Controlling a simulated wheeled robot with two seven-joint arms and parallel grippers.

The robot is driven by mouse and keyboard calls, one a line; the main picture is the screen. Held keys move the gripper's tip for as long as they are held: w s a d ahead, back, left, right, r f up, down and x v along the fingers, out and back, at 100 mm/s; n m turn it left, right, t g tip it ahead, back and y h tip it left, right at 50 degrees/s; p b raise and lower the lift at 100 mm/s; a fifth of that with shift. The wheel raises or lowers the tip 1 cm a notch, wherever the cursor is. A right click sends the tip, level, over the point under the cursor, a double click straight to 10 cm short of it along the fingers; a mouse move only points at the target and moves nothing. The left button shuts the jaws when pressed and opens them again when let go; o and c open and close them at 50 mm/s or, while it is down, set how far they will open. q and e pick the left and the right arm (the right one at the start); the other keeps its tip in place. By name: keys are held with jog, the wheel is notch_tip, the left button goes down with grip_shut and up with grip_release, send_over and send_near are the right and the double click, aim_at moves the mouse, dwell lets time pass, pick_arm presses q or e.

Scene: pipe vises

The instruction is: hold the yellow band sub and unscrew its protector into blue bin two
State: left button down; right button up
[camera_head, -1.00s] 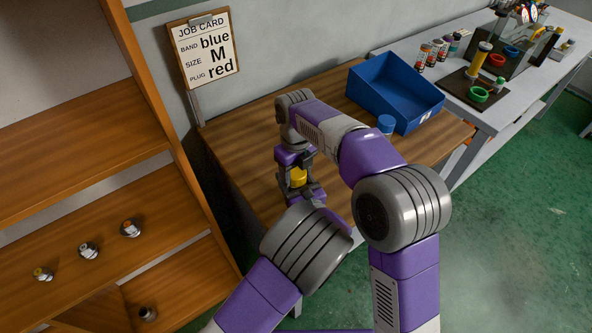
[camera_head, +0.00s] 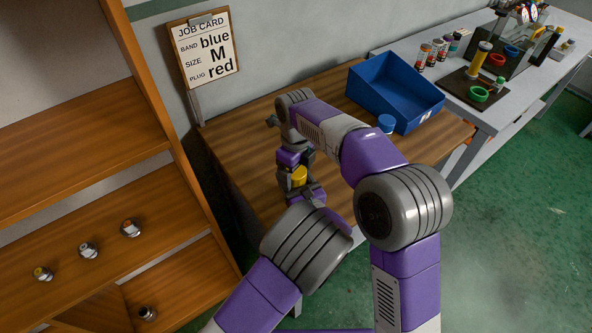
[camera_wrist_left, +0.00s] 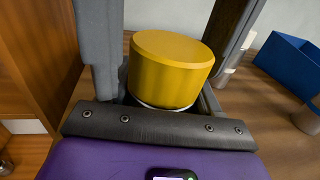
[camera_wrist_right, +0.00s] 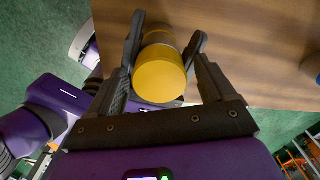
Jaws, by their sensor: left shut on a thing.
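The yellow band sub (camera_head: 299,177) stands between my two grippers above the wooden table; only a small yellow part shows in the head view. In the left wrist view its broad yellow end (camera_wrist_left: 172,68) has a pale ring under it, and my left gripper (camera_wrist_left: 165,75) is shut on it. In the right wrist view a round yellow end (camera_wrist_right: 160,78) sits between the fingers of my right gripper (camera_wrist_right: 163,60), which look spread with gaps beside it.
A small blue-topped item (camera_head: 386,123) stands beside the bin. A job card (camera_head: 205,48) is at the back left. A shelf (camera_head: 70,240) with several small fittings is on the left. A grey bench (camera_head: 450,110) with cans and coloured rings is on the right.

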jog(key=shift+r, duration=0.1)
notch_tip(320, 180, up, 4)
jog(key=shift+r, duration=0.3)
jog(key=shift+c, duration=0.5)
notch_tip(320, 180, up, 3)
jog(key=m, duration=0.3)
jog(key=shift+f, duration=3.9)
jog(key=c, duration=1.1)
jog(key=shift+o, duration=0.2)
jog(key=n, duration=0.3)
